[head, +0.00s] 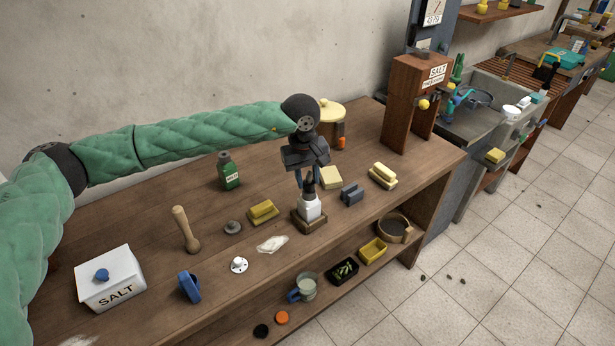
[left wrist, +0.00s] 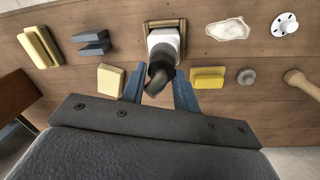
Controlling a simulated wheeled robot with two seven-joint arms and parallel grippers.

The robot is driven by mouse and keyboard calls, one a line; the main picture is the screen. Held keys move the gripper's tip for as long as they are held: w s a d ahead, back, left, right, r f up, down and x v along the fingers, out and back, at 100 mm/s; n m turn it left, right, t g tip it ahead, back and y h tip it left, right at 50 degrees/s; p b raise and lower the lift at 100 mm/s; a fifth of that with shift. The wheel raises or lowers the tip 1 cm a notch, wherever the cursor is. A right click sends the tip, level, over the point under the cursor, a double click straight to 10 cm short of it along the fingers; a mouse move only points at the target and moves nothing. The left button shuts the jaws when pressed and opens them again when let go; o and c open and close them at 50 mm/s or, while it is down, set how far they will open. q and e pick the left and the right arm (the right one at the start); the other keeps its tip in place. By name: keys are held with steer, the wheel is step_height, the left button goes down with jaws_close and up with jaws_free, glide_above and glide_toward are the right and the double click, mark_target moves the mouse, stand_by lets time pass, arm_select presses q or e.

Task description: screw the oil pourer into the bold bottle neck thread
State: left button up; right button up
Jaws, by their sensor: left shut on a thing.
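My left gripper (head: 307,177) points down over the workbench, its blue fingers shut on the black oil pourer (head: 309,186). Below it a white bottle (head: 309,208) stands upright in a square wooden holder (head: 310,224). In the left wrist view the pourer (left wrist: 160,74), its spout bent, is between the fingers and covers the neck of the white bottle (left wrist: 165,39). The pourer's lower end is at the neck; I cannot tell whether it is seated in the thread. A green bottle (head: 229,170) with a white label stands farther left. My right gripper is not in view.
A yellow block (head: 329,178), a grey-blue block (head: 351,194) and a yellow sponge-like piece (head: 263,211) lie close around the holder. A white patch (head: 272,243) lies in front. A wooden salt stand (head: 407,105) rises at the right.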

arm_select(q)
steer(key=m, duration=0.5)
steer(key=shift+d+m, duration=0.15)
steer(key=shift+m, duration=0.25)
steer(key=m, duration=0.4)
steer(key=shift+d+f+m+g, duration=0.1)
steer(key=shift+m+g, duration=0.2)
steer(key=shift+g, duration=0.1)
steer(key=o, duration=0.5)
steer(key=n, duration=0.6)
steer(key=shift+t, duration=0.3)
steer(key=n, duration=0.6)
steer(key=shift+a, duration=0.3)
steer(key=shift+c, duration=0.3)
